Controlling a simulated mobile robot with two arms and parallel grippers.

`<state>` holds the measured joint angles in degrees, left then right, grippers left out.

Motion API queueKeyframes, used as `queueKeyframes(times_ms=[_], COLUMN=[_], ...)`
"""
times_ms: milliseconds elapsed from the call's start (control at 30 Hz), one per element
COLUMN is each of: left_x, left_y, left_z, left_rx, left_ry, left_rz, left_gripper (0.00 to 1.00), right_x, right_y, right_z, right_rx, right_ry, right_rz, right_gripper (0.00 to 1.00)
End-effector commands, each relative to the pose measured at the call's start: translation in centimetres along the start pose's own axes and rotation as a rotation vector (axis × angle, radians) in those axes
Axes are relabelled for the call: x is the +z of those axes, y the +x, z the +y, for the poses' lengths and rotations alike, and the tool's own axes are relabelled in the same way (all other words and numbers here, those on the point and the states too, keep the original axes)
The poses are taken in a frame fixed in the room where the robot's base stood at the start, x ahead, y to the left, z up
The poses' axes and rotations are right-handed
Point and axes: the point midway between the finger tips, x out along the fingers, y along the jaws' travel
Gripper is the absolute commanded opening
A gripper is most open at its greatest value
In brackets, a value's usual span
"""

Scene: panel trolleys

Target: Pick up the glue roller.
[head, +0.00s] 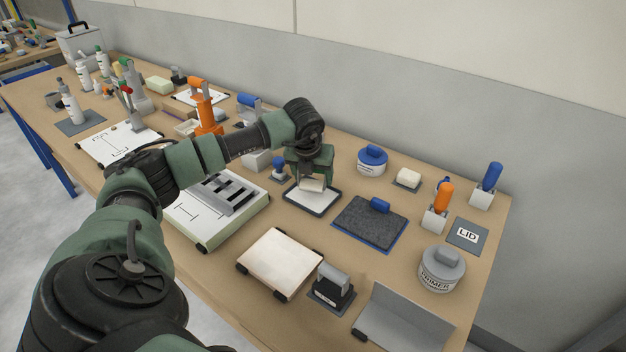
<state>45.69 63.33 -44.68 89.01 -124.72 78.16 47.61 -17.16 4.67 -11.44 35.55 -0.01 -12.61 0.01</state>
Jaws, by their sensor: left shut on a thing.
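My left gripper (310,173) points down over a shallow dark-rimmed tray (325,208) with a white inside, near the middle of the table. It is shut on the glue roller, whose pale cream roll (313,185) shows just below the fingers. The gripper hides the roller's handle. The roll is over the tray; I cannot tell whether it touches the white inside or hangs just above it. My right gripper is not in view.
A dark pad on a blue board (362,228) lies right of the tray. A wooden panel (278,262) lies in front, and a blue-handled stamp (279,168) stands close on the left.

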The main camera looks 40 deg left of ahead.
Motion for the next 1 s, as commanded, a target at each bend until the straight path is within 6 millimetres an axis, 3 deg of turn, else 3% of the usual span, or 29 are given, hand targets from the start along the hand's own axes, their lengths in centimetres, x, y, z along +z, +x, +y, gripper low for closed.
queueKeyframes(times_ms=[600, 800, 1000], left_x=[5.9, 6.8, 7.0], left_y=[-14.0, -16.2, -16.9], left_z=[-0.1, 0.0, 0.0], left_rx=[-0.002, 0.001, 0.002], left_ry=[0.001, 0.0, 0.002], left_rz=[-0.005, -0.002, -0.001], left_gripper=[0.14, 0.14, 0.14], right_x=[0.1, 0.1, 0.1], right_y=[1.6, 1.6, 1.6], right_z=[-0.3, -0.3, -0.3], right_rx=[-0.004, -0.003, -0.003], right_ry=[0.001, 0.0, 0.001], right_rz=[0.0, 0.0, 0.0], right_gripper=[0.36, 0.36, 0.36])
